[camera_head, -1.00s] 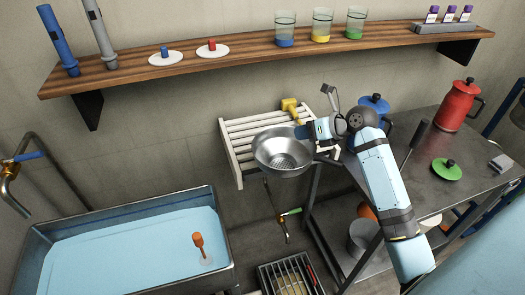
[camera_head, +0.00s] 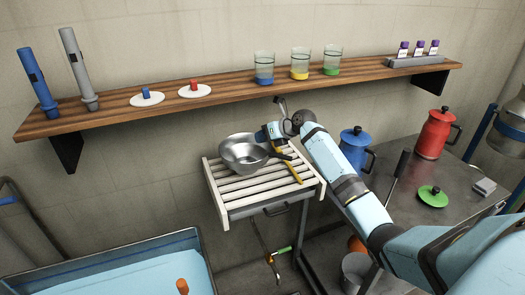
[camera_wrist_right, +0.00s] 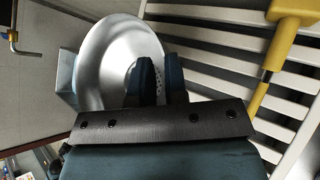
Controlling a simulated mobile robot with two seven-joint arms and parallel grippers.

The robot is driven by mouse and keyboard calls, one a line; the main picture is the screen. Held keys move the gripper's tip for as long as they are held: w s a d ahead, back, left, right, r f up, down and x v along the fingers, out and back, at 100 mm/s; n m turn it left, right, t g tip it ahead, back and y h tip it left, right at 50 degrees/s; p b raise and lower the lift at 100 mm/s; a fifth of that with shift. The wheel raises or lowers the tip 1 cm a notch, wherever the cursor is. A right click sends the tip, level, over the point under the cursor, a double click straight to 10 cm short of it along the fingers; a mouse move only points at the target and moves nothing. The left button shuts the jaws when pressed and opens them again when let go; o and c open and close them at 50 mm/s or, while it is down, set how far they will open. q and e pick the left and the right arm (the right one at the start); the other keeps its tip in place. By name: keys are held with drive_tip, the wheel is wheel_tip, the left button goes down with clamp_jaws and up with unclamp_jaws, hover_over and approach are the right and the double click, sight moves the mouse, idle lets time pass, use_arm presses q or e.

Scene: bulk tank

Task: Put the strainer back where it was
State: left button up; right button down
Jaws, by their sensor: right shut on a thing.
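The strainer (camera_head: 243,152) is a shiny metal bowl with small holes. It is over the back left part of the white slatted rack (camera_head: 226,203), below the wall shelf. I cannot tell whether it rests on the slats or hangs just above them. My right gripper (camera_head: 272,136) is shut on the strainer at its right side. In the right wrist view the strainer (camera_wrist_right: 105,50) is beyond the dark fingers (camera_wrist_right: 160,78), which hide part of it. My left gripper is not in view.
A yellow-handled tool (camera_wrist_right: 284,38) lies on the rack to the right of the strainer. Above, the wooden shelf (camera_head: 215,112) holds beakers and other items. A blue pot (camera_head: 353,150) and a red pot (camera_head: 433,135) stand on the metal table. The rack's front slats are bare.

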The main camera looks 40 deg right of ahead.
drive_tip(key=shift+f, duration=0.45)
wheel_tip(320, 180, down, 4)
drive_tip(key=shift+r, duration=0.1)
drive_tip(key=shift+w+d+f+b, duration=0.15)
drive_tip(key=shift+f+b, duration=0.15)
drive_tip(key=c, duration=1.1)
unclamp_jaws()
drive_tip(key=shift+f, duration=0.1)
drive_tip(key=shift+c, duration=0.2)
